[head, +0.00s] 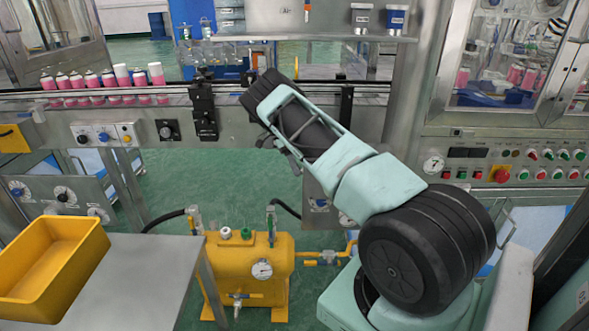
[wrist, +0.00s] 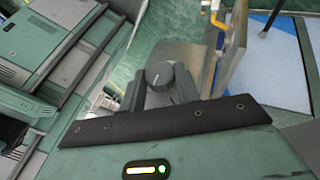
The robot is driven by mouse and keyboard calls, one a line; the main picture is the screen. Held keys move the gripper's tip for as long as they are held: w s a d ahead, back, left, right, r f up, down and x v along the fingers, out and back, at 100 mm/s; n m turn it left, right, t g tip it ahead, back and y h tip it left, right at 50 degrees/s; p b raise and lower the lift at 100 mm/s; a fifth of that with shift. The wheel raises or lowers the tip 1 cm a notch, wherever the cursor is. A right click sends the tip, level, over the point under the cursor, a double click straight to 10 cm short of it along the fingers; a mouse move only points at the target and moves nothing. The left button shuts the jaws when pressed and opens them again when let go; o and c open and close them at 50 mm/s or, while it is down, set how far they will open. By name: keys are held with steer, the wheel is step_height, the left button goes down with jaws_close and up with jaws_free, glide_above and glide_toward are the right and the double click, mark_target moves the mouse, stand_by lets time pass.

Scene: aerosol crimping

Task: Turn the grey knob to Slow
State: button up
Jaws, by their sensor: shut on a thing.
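The grey knob (wrist: 159,75) shows in the middle of the wrist view, round and dark with a pale pointer mark on its face. My gripper (wrist: 162,90) is at the knob, with its dark fingers on both sides, shut on it. The lower part of the knob and the finger contact are hidden behind the gripper's black edge. In the head view my arm covers the place where it works, and I cannot make out the held knob there. No Slow label is readable in either view.
Pink-and-white cans (head: 93,80) stand on the conveyor at the left. A yellow bin (head: 50,262) sits on a grey table (head: 150,270). A yellow tank (head: 262,285) with hoses stands on the floor below my arm. A control panel with buttons (head: 501,175) is at the right.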

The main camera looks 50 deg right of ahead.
steer(key=o, duration=1)
step_height(320, 180, up, 10)
steer(key=shift+b, duration=0.4)
